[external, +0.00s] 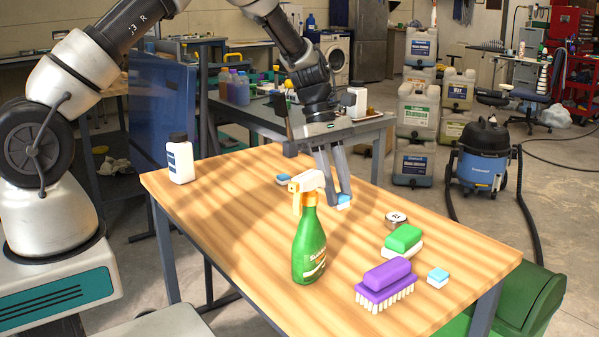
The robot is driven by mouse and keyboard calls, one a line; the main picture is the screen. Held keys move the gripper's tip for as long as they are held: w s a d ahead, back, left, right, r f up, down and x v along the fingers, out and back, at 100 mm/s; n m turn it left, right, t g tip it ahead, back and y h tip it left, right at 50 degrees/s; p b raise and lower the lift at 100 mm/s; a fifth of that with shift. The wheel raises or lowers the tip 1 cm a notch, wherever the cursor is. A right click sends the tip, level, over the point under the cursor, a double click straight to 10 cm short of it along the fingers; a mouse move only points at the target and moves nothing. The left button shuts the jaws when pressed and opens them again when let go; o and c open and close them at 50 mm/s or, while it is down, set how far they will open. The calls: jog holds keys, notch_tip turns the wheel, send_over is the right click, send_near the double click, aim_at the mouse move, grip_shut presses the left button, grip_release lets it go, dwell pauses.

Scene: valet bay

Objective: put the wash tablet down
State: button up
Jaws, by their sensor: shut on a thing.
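My gripper (340,198) points down over the middle of the wooden table (220,215). It is shut on a small blue and white wash tablet (344,203), partly hidden by the fingers. The held tablet is low, close to the tabletop; I cannot tell whether it touches. A similar blue and white tablet (283,179) lies left of my gripper, toward the far edge. Another one (438,277) lies near the right end of the table.
A green spray bottle (309,245) stands in front of my gripper, to the left. A round tin (396,219), a green brush (403,240) and a purple brush (387,280) lie to the right. A white bottle (180,160) stands at the left end.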

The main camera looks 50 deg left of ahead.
jog(key=f, duration=0.5)
jog(key=shift+s+d+f+b, duration=0.2)
jog(key=shift+d+f+b, duration=0.05)
jog(key=shift+d+b, duration=0.15)
jog(key=shift+f, duration=2.25)
jog(key=shift+f+b, duration=0.15)
jog(key=shift+b, duration=0.2)
jog(key=o, duration=1)
